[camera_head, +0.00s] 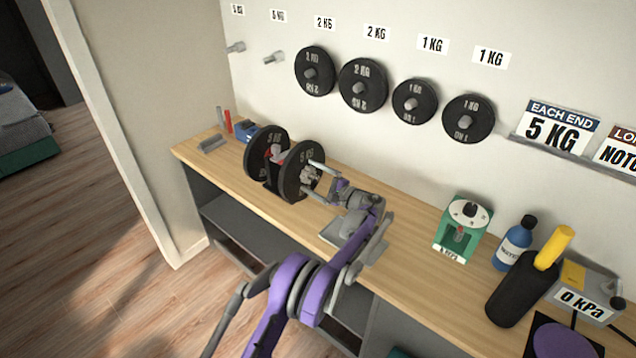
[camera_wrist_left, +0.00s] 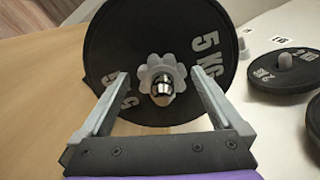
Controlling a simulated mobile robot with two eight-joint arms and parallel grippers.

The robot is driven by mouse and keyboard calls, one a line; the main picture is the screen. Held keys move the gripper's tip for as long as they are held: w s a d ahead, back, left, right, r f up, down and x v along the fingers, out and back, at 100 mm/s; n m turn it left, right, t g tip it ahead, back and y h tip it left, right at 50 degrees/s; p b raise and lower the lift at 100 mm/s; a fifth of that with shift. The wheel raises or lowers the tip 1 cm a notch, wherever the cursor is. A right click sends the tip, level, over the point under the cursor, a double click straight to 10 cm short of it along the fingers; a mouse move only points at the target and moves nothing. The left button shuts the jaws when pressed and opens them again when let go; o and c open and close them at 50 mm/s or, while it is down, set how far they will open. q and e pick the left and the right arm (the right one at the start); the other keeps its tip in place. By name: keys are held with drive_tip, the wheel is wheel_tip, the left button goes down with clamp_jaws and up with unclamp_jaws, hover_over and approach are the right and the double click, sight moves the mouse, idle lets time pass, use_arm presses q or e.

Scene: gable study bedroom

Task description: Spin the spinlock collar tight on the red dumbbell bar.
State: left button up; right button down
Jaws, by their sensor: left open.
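The dumbbell rests on the wooden bench with a black 5 KG plate (camera_head: 292,172) at its near end and another plate (camera_head: 259,147) at the far end. A bit of the red bar (camera_head: 277,151) shows between them. The grey lobed spinlock collar (camera_wrist_left: 147,72) sits on the bar end against the near plate's face, with the shiny bar tip (camera_wrist_left: 162,92) poking through. I cannot tell how tight it is. My left gripper (camera_head: 312,180) is open, its fingers on either side of the collar, with gaps visible in the left wrist view (camera_wrist_left: 160,76). My right gripper is not in view.
Several plates (camera_head: 363,85) hang on wall pegs behind the bench. A green device with a dial (camera_head: 467,213), a blue bottle (camera_head: 515,243), a black cylinder with a yellow handle (camera_head: 522,290) and a gauge box (camera_head: 590,290) stand to the right. Small items (camera_head: 245,130) lie beyond the dumbbell.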

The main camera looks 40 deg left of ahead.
use_arm(q)
drive_tip(key=shift+n, duration=1.2)
drive_tip(key=shift+w, duration=0.15)
drive_tip(key=c, duration=1.2)
drive_tip(key=shift+o, duration=0.2)
drive_tip(key=m, duration=0.5)
drive_tip(key=shift+a+m, duration=0.1)
drive_tip(key=shift+m, duration=0.2)
drive_tip(key=o, duration=1.2)
drive_tip(key=shift+c, duration=0.2)
drive_tip(key=shift+s+d+b, duration=0.15)
drive_tip(key=shift+d+b, duration=0.1)
drive_tip(key=shift+d, duration=1.55)
drive_tip(key=shift+s+d+b, duration=0.15)
drive_tip(key=shift+d+b, duration=0.1)
drive_tip(key=shift+d, duration=1.5)
